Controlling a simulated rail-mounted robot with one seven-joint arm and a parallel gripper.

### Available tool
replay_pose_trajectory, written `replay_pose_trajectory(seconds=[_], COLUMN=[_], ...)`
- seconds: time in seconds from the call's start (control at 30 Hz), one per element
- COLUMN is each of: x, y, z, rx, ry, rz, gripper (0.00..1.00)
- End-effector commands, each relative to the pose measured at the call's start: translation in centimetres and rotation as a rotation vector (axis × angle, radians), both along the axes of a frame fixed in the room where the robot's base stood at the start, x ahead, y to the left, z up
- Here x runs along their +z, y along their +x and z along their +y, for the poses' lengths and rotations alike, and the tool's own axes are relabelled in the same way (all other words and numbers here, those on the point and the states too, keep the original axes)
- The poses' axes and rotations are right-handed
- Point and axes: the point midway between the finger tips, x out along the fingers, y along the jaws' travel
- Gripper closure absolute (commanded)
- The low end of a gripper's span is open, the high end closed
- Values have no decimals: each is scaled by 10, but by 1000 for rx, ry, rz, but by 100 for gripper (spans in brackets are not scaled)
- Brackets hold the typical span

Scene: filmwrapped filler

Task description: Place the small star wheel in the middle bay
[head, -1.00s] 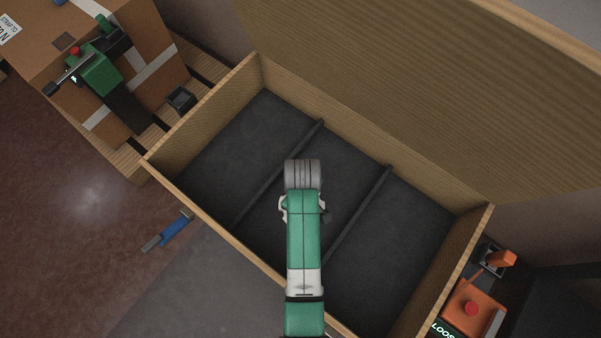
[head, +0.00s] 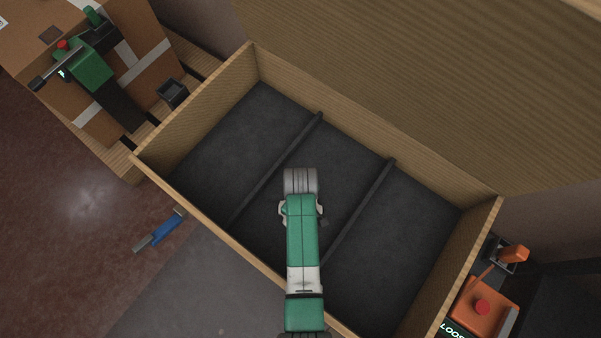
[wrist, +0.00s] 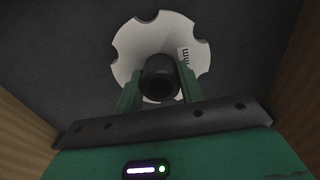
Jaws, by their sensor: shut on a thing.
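The star wheel (wrist: 150,38) is a white disc with rounded notches around its rim, a dark round hub (wrist: 160,88) and a small printed label. It shows only in the wrist view. My gripper (wrist: 159,78) is shut on the hub between its green fingers, with the disc beyond them. In the head view my arm reaches over the middle bay (head: 340,155) of the wooden box, and hides its own fingers and the wheel. The visible part of the middle bay is dark and empty. I cannot tell how high the wheel is above the floor.
Two thin dark dividers, left (head: 285,158) and right (head: 362,205), bound the middle bay. The left bay (head: 225,135) and right bay (head: 415,230) look empty. Wooden walls (head: 195,115) surround them. A green-and-black tool (head: 92,62) lies on a carton; an orange device (head: 485,305) stands at right.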

Motion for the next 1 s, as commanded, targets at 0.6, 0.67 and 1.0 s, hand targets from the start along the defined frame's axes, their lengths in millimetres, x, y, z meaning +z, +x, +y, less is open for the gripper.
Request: replay_pose_trajectory(seconds=[0.6, 0.67, 1.0], x=[41, 58, 119], y=[0, 0, 0], z=[0, 0, 0], rx=[0, 0, 0], ry=[0, 0, 0], rz=[-2, -2, 0], gripper=[40, 40, 40])
